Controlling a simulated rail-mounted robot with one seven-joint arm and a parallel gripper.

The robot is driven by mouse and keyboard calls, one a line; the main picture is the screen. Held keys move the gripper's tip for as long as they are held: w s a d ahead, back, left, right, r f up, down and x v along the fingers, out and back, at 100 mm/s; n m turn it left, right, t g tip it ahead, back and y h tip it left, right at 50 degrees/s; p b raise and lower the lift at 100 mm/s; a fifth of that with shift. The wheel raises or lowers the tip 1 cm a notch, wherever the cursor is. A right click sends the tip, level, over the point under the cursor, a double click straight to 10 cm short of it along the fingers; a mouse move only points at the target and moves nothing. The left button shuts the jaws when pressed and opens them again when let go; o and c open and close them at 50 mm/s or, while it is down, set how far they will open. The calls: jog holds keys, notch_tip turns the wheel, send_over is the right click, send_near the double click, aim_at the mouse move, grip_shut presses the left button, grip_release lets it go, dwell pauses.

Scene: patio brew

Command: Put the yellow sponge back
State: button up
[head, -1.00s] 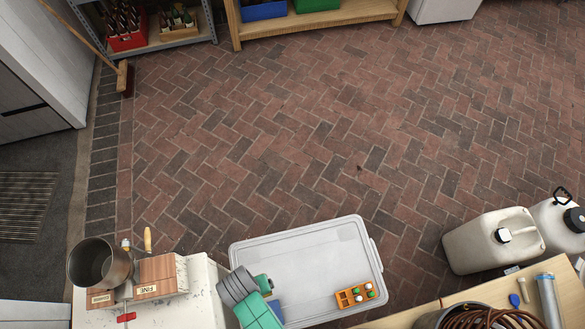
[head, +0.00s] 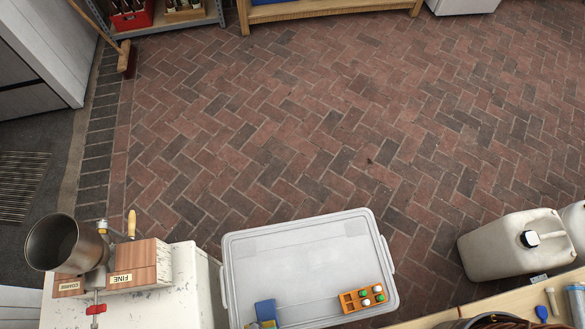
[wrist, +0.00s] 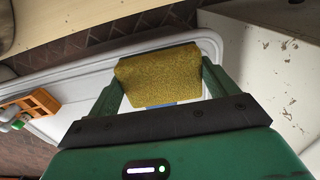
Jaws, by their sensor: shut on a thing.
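My gripper (wrist: 162,82) is shut on the yellow sponge (wrist: 158,76) in the wrist view, with one green finger at each side of it. The sponge is textured and mustard yellow. It is over the pale bin lid, and I cannot tell whether it touches anything below. A bit of blue shows just under its edge. In the head view a blue block (head: 265,309) lies on the lid at the bottom edge, with a small yellowish patch beside it. The rest of my gripper is out of the head view.
The translucent lidded bin (head: 300,245) holds an orange rack (head: 350,301) with green and white caps on its lid. A white worn cabinet (head: 165,305) with a grain mill (head: 65,243) stands left. Most of the lid and the brick floor are clear.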

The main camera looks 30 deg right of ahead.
jog(key=b, duration=0.3)
send_over(306, 309)
jog(key=shift+a+f, duration=0.45)
jog(key=shift+f, duration=0.25)
jog(key=f+b, duration=0.1)
jog(key=f, duration=0.1)
jog(key=d+f+b, duration=0.1)
jog(key=b, duration=0.1)
jog(key=shift+f, duration=0.4)
jog(key=shift+r, duration=0.1)
jog(key=o, duration=1.3)
notch_tip(306, 309, up, 12)
jog(key=p, duration=0.6)
